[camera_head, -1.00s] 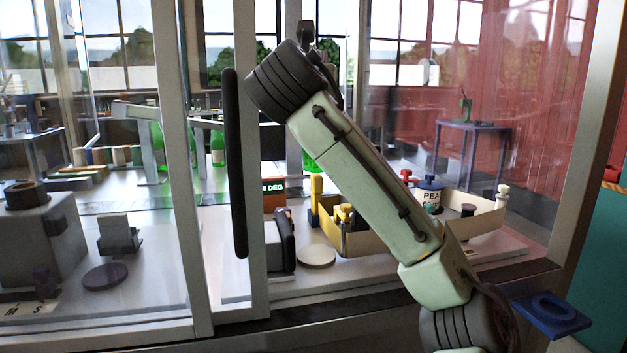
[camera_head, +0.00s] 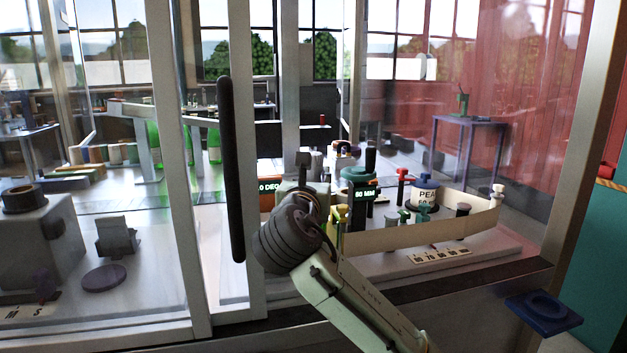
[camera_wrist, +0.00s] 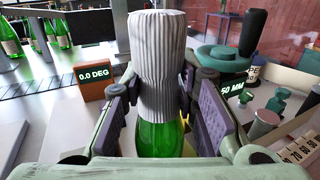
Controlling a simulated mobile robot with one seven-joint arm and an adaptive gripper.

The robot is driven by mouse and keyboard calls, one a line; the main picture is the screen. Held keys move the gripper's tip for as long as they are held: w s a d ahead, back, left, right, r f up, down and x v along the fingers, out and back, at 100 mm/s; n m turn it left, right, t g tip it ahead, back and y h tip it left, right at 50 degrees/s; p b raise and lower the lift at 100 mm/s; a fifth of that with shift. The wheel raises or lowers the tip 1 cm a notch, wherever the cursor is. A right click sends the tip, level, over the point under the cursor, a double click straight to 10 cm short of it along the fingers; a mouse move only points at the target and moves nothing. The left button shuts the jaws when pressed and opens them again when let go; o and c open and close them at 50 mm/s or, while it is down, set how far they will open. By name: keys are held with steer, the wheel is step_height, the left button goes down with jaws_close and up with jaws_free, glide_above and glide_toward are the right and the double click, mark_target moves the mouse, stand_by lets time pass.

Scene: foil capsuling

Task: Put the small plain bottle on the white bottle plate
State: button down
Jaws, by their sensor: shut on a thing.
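In the wrist view my gripper (camera_wrist: 158,97) is shut on a green bottle (camera_wrist: 160,138). A silver-grey pleated foil cover (camera_wrist: 158,55) sits over the bottle's upper part, between the two dark finger pads. The bottle's lower part and base are hidden by my gripper, so I cannot tell if it touches a surface. In the head view my wrist covers the place near the yellow post where a pale round plate showed earlier. The white bottle plate cannot be made out in either current view.
A box reading 0.0 DEG (camera_wrist: 94,79) stands left of the bottle. A green device reading 50 MM (camera_wrist: 229,76) stands to the right. A low cream wall (camera_head: 400,236) surrounds coloured posts and a PEA pot (camera_head: 427,192). A dark upright bar (camera_head: 231,170) stands left of my wrist.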

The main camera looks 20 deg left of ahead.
steer(key=shift+f, duration=0.15)
steer(key=c, duration=1.3)
jaws_free()
steer(key=s+b, duration=0.1)
steer(key=s, duration=0.3)
steer(key=s+d+b, duration=0.1)
steer(key=s, duration=0.3)
steer(key=s+d+b, duration=0.1)
steer(key=s, duration=0.3)
steer(key=shift+d+b, duration=0.15)
steer(key=shift+b, duration=0.2)
